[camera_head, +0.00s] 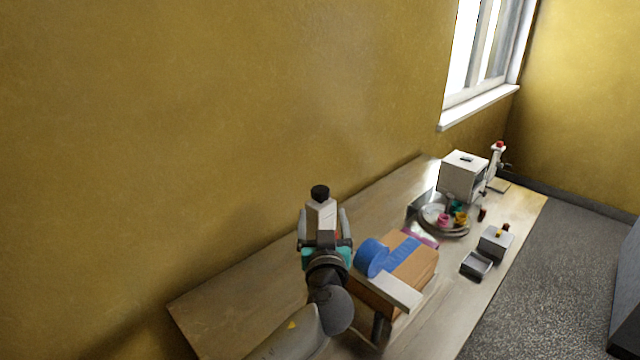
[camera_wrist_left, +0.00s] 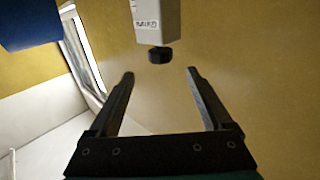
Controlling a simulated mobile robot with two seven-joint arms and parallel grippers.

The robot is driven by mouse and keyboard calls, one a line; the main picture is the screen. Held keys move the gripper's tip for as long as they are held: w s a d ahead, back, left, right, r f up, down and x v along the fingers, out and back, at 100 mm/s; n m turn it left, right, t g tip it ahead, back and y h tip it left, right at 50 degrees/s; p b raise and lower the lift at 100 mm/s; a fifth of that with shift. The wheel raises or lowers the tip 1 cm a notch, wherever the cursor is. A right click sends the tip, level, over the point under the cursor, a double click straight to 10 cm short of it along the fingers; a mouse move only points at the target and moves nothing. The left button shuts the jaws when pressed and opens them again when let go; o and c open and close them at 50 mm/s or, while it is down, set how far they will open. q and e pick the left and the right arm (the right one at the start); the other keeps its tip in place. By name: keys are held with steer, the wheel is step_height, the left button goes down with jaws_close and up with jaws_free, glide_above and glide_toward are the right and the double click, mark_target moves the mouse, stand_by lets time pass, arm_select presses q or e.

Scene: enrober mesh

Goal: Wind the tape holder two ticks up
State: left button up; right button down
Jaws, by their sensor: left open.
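A pale upright block with a black knob (camera_head: 320,192) on its end stands at my left gripper (camera_head: 322,213). In the left wrist view the same block, with a small printed label, hangs from the top edge, its black knob (camera_wrist_left: 160,55) ahead of and between the fingertips. The left gripper (camera_wrist_left: 161,72) is open, with nothing gripped; contact cannot be told. A blue tape roll (camera_head: 372,257) sits beside a brown carton (camera_head: 412,270) with a blue strip on top. Which part is the tape holder, and any tick marks, cannot be made out. My right gripper is not in view.
The wooden table (camera_head: 215,305) runs along the yellow wall. A pale bar (camera_head: 396,291) lies along the carton's near side. Further right are a round tray (camera_head: 462,233) with colourful items, a white box (camera_head: 463,178) and small grey containers (camera_head: 476,265). The table's left end is clear.

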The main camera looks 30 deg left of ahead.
mark_target(320, 186)
arm_select(q)
steer(key=p+x, duration=0.1)
steer(key=x, duration=1.2)
steer(key=shift+a+r, duration=0.1)
jaws_close()
stand_by(0.6)
